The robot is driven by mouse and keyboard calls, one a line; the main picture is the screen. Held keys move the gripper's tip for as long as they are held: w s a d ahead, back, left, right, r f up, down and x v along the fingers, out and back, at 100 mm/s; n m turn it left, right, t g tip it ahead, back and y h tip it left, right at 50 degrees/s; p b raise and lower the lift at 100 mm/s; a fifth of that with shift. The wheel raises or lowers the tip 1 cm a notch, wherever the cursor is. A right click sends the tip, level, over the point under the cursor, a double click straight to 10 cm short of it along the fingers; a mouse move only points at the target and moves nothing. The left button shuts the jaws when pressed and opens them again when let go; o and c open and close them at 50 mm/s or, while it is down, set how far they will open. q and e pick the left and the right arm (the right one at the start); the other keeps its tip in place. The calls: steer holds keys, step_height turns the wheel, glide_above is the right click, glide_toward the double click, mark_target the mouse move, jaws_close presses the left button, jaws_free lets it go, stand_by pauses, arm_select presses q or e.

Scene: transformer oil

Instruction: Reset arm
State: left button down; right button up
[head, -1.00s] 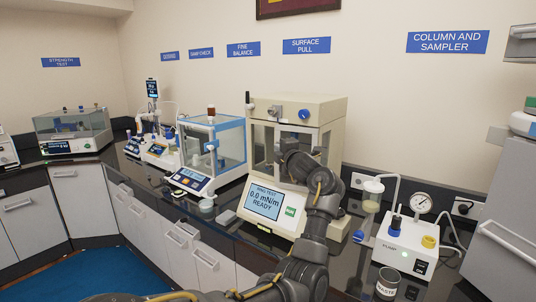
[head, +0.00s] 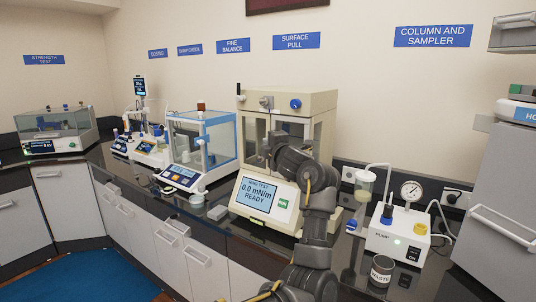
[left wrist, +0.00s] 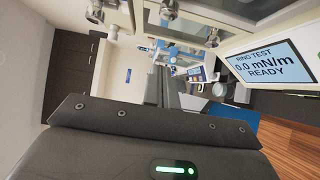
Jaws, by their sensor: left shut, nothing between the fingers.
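My left arm rises from the bottom of the head view in front of the cream surface-pull instrument (head: 262,217). Its dark upper end (head: 300,165) overlaps the instrument's glass chamber; from this angle I cannot tell whether it touches. In the left wrist view my left gripper (left wrist: 170,85) is shut and empty, its dark fingers together. The instrument's screen (head: 257,194) reads "RING TEST 0.0 mN/m READY" and also shows at the right of the wrist view (left wrist: 270,66). My right gripper is not in view.
A blue-framed balance (head: 205,145) stands left of the instrument. A white pump unit (head: 398,238) with a gauge and a waste cup (head: 382,270) stand to the right. A grey cabinet (head: 500,200) closes the right side. Open floor with a blue mat (head: 85,280) lies lower left.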

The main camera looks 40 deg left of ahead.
arm_select(q)
steer(key=shift+s+b+v, duration=0.25)
steer(key=shift+b+v, duration=0.4)
steer(key=shift+v, duration=2.1)
steer(key=shift+w+a+f, duration=0.1)
steer(key=shift+a+f, duration=0.05)
steer(key=shift+f, duration=0.1)
